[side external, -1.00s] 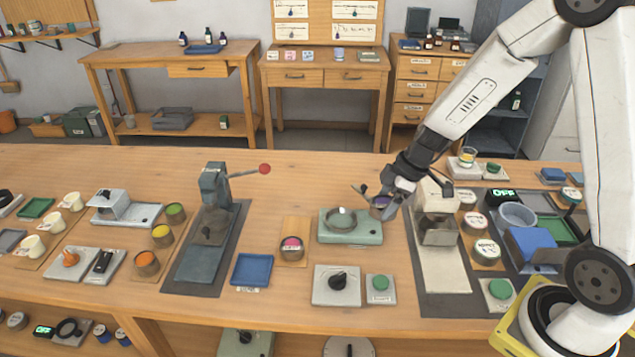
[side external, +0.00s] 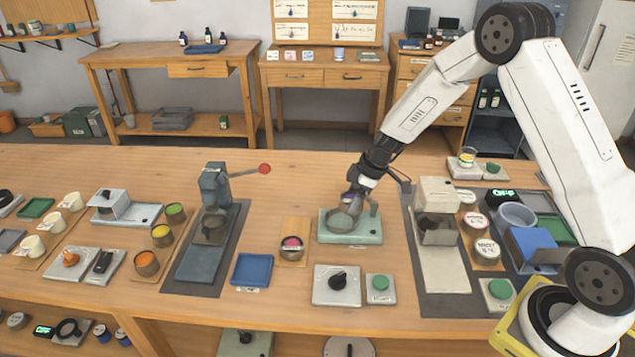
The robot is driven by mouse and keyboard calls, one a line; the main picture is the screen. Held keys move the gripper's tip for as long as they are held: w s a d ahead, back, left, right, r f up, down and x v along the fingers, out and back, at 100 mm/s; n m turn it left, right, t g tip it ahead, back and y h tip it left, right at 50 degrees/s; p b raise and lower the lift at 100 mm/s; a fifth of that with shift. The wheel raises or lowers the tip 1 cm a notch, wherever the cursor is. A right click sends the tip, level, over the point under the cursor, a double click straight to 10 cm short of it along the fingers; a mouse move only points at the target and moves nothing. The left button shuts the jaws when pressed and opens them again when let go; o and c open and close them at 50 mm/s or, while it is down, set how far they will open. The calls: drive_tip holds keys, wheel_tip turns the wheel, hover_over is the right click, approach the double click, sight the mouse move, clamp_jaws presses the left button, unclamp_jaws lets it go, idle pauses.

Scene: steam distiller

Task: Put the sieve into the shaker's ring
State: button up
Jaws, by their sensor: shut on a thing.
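The shaker (side external: 374,233) is a pale green box on the bench, with a round metal ring (side external: 341,221) on its top. My gripper (side external: 355,205) is right over the ring, pointing down, with its fingers at ring height. It is shut on the sieve (side external: 349,202), a small round cup with a purple patch, mostly hidden by the fingers. The sieve is at or just inside the ring's back right part. I cannot tell whether it touches the ring or rests in it.
A grey knob box (side external: 336,286) and a green button box (side external: 380,289) stand in front of the shaker. A pink-filled cup (side external: 291,248) on a wooden board is to the left. A beige machine (side external: 437,213) on a dark mat stands close on the right.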

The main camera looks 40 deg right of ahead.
sight(348, 195)
drive_tip(key=shift+w+d+f, duration=0.15)
drive_tip(key=shift+w+f, duration=1.45)
drive_tip(key=shift+f, duration=0.25)
drive_tip(key=shift+w+f, duration=0.2)
drive_tip(key=shift+f, duration=1.65)
drive_tip(key=shift+f, duration=0.1)
drive_tip(key=o, duration=1.2)
drive_tip(key=shift+c, duration=0.2)
drive_tip(key=v, duration=1.2)
